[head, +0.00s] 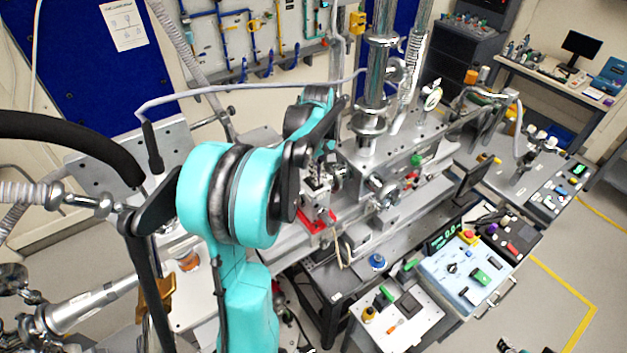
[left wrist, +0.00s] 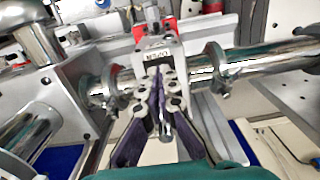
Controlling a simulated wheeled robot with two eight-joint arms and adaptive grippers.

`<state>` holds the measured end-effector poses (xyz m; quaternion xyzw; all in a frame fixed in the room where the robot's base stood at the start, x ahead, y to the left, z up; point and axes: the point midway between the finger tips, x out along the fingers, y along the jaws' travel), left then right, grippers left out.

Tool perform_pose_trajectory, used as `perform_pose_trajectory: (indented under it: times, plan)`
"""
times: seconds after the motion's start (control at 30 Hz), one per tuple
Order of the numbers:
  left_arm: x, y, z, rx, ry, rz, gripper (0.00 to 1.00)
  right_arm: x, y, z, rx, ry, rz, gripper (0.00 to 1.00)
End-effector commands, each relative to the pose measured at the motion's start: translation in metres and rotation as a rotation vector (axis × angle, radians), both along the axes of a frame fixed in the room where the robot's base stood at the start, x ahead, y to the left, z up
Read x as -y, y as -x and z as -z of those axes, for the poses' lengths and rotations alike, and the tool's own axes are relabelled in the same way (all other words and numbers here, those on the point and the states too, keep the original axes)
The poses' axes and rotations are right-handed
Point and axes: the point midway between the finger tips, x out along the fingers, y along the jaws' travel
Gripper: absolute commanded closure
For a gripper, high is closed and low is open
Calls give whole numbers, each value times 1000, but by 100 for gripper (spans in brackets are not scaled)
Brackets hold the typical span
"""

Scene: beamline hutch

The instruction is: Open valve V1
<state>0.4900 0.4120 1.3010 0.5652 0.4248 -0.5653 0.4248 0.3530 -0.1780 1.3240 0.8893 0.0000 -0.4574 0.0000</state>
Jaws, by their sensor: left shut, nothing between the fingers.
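My left gripper (left wrist: 160,78) is shut with nothing between its fingers. In the left wrist view its dark fingers meet just in front of a pale bracket with a small lettered label (left wrist: 158,55), on a shiny horizontal pipe (left wrist: 238,65). Whether they touch it I cannot tell. Red parts (left wrist: 140,30) show behind the bracket. In the head view my teal arm reaches over the beamline, and the gripper (head: 316,185) is down by a red-based fitting (head: 318,220), partly hidden by the arm. No V1 marking is readable. My right gripper does not show.
A steel column (head: 375,85) and a gauge (head: 432,98) stand right of the gripper. A control box (head: 465,275) with buttons is at the lower right. A grey cable (head: 250,87) crosses behind my arm. Floor is free at the far right.

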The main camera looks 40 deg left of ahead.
Motion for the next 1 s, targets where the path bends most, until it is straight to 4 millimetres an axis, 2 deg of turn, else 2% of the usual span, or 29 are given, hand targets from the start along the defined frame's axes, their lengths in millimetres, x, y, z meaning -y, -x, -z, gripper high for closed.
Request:
perform_pose_trajectory:
  times: [0.17,0.37,1.0]
  plan:
    - [0,0,3,0,0,0,100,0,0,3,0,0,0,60]
    - [0,0,-3,0,0,0,100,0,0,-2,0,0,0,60]
    - [0,0,-56,0,0,0,100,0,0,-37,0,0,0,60]
